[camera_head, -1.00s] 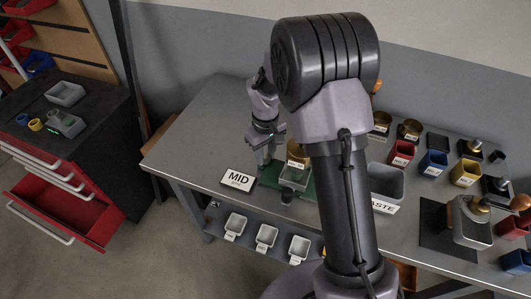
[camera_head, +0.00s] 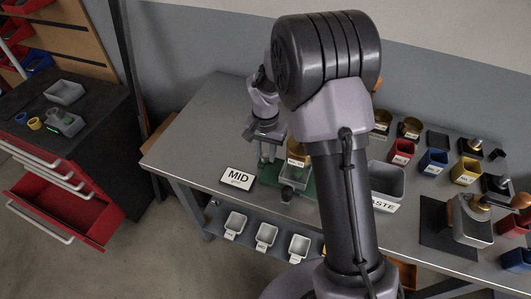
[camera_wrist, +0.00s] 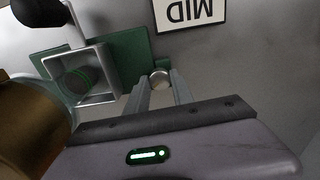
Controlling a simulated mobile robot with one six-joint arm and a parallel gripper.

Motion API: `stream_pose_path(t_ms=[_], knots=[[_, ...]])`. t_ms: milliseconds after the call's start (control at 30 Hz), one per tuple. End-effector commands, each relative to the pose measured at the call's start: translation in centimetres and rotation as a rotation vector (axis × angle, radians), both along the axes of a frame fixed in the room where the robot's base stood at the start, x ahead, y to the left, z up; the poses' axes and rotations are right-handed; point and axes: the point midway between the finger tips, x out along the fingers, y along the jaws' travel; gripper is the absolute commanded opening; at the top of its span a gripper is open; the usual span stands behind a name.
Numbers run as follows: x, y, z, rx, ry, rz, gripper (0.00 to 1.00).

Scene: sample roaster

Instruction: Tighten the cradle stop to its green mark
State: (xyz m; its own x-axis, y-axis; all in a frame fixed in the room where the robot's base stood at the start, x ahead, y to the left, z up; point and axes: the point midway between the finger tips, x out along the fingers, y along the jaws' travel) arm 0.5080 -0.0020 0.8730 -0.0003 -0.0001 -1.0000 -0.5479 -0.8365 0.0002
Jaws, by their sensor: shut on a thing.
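My gripper (camera_head: 267,158) points down at the left end of a green base plate (camera_head: 306,186). In the wrist view its two fingers (camera_wrist: 160,82) are closed around a small round metal piece (camera_wrist: 160,77) at the plate's edge. I cannot tell for sure that this piece is the cradle stop. A grey square cradle (camera_wrist: 113,71) stands on the plate beside the fingers. Inside it shows a dark cylinder with green rings (camera_wrist: 77,80). The cradle also shows in the head view (camera_head: 294,176). No separate green mark at the fingertips can be made out.
A brass cup (camera_wrist: 30,125) stands close beside my gripper. A black knob (camera_wrist: 38,12) rises in front of the cradle. The MID sign (camera_head: 238,177) lies left of the plate. A grey waste bin (camera_head: 386,182) stands to the right. The bench's left end is clear.

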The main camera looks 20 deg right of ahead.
Motion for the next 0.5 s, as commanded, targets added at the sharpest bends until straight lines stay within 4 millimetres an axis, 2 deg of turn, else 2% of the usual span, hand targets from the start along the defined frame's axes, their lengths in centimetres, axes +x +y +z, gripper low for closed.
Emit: stream_pose_path(t_ms=[500], knots=[[-0.01, -0.02, -0.08, 0.000, 0.000, -0.438, 0.00]])
